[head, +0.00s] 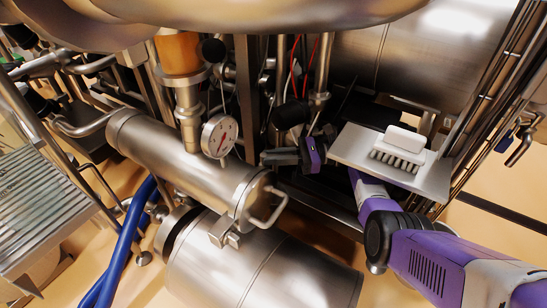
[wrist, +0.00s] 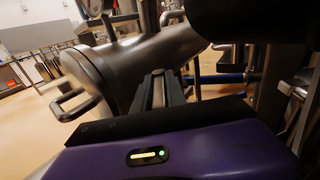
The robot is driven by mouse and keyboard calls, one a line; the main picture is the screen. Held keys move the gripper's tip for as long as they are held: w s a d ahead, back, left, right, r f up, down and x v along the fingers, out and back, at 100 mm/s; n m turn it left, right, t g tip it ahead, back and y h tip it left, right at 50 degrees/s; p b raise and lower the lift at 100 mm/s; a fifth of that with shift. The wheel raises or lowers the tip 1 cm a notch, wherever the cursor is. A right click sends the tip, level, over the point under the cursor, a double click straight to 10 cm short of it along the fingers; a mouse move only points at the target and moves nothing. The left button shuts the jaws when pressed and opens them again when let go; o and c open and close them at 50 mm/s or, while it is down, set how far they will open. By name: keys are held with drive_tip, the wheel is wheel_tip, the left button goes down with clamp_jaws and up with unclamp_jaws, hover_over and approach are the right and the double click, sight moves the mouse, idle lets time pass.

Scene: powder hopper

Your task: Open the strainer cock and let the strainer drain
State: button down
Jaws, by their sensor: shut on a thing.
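The strainer appears to be the steel horizontal cylinder (head: 175,160) left of centre, with a bent handle (head: 268,210) on its end cap; it also fills the upper left of the wrist view (wrist: 140,65). My gripper (head: 268,158) is just right of the strainer, reaching left under a black cylinder (head: 291,114). In the wrist view my fingers (wrist: 160,88) are closed on a narrow light-grey metal piece (wrist: 158,96), likely the cock's lever. The cock's body is hidden behind the fingers, so its position cannot be told. No flowing liquid shows.
A dial gauge (head: 220,136) stands on the strainer. A metal shelf with a white brush (head: 400,150) sits above my forearm. A larger steel cylinder (head: 260,270) lies below, with blue hoses (head: 130,240) to the left. Pipes crowd the space around my gripper.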

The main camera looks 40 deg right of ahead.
drive_tip(key=c, duration=1.4)
unclamp_jaws()
drive_tip(key=shift+o, duration=0.2)
drive_tip(key=shift+p, duration=0.3)
